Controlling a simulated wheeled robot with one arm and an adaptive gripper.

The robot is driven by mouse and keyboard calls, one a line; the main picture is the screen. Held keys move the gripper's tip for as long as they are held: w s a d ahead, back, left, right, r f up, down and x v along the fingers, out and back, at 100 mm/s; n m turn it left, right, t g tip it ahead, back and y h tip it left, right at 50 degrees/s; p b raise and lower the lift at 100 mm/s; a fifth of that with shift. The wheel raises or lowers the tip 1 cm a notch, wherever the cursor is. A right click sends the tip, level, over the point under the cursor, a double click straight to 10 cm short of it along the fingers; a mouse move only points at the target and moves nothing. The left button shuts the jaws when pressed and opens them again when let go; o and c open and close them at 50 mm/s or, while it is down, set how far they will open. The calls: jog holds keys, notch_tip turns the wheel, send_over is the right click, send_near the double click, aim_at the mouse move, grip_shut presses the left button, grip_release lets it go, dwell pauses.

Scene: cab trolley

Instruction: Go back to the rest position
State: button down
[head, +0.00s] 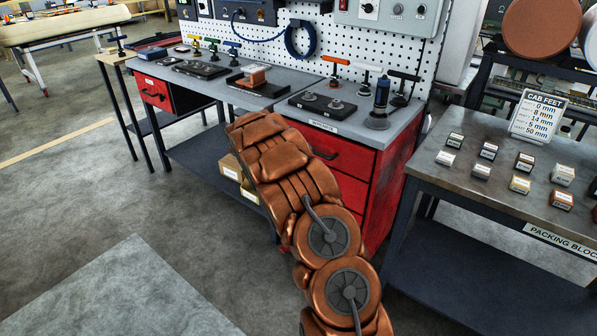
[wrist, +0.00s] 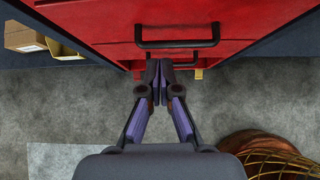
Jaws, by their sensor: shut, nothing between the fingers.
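My gripper (wrist: 159,82) shows in the wrist view with its two fingers together and nothing between them. It is in front of the red drawer cabinet, just below a black drawer handle (wrist: 177,36) in the picture; I cannot tell whether it touches the cabinet. In the head view my copper-coloured arm reaches toward the workbench and hides part of its front. The gripper itself is hidden there. The red drawer cabinet (head: 343,190) stands under the right part of the bench.
The workbench (head: 285,78) carries clamps, black plates and a dark cylinder (head: 381,96). Cardboard boxes (head: 232,169) sit on its lower shelf. At right, a table (head: 485,190) holds several small blocks and a "CAB FEET" sign (head: 538,116). The floor (head: 90,220) at left is clear.

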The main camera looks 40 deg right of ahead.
jog(key=shift+v, duration=1.55)
